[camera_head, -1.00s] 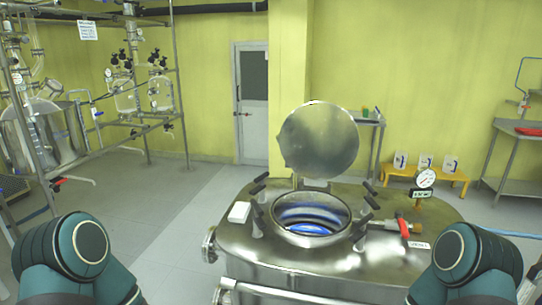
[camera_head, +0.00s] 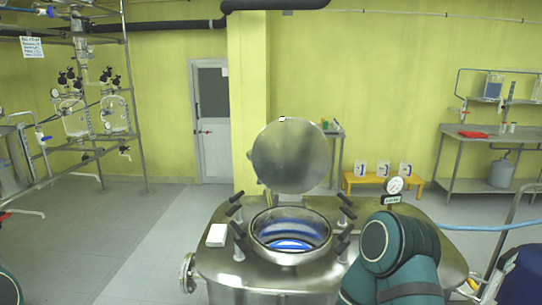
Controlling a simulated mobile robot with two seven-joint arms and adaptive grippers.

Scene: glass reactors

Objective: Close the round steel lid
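The round steel lid (camera_head: 291,157) stands open, tilted up on its hinge behind the round opening (camera_head: 290,234) of the steel vessel (camera_head: 225,262). The opening is uncovered and its inside shows blue light. Black-handled clamps stand around the opening, such as one at its left (camera_head: 238,229). A teal part of my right arm covers the vessel's right front. Only a sliver of my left arm shows at the lower left edge. Neither gripper is in view.
A pressure gauge (camera_head: 394,186) rises from the vessel's right rear. A yellow bench (camera_head: 383,182) and a steel table (camera_head: 487,141) stand at the right back. Glassware on a pipe frame (camera_head: 139,128) is at the left. The floor between is clear.

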